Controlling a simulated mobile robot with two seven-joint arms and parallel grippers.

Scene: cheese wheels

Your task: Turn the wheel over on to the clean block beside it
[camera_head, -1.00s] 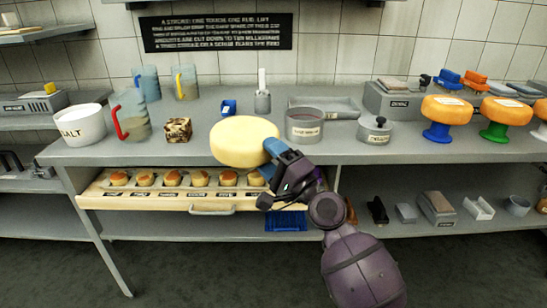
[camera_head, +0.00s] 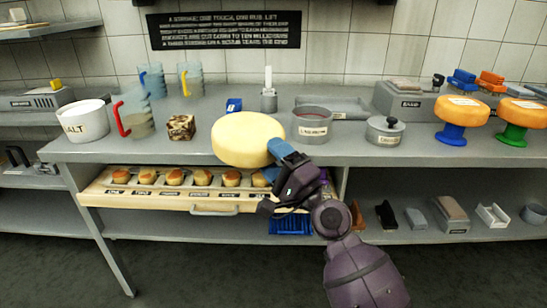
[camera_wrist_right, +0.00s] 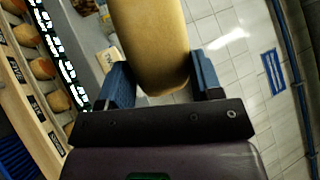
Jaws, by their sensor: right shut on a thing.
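The pale cream cheese wheel (camera_head: 247,140) is held near the front edge of the counter, its broad face tilted slightly toward me. My right gripper (camera_head: 287,151) is shut on the wheel's right rim. In the right wrist view the wheel (camera_wrist_right: 150,45) stands between the two blue fingers (camera_wrist_right: 162,85). I cannot tell which block is the clean one, or whether anything is under the wheel. My left gripper is out of view.
An open drawer (camera_head: 214,209) with several small round cheeses juts out below the wheel. A grey round tin (camera_head: 312,126) and a lidded pot (camera_head: 385,132) stand to the right. Orange wheels on blue (camera_head: 450,134) and green (camera_head: 513,134) stands are farther right. Jugs stand at left.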

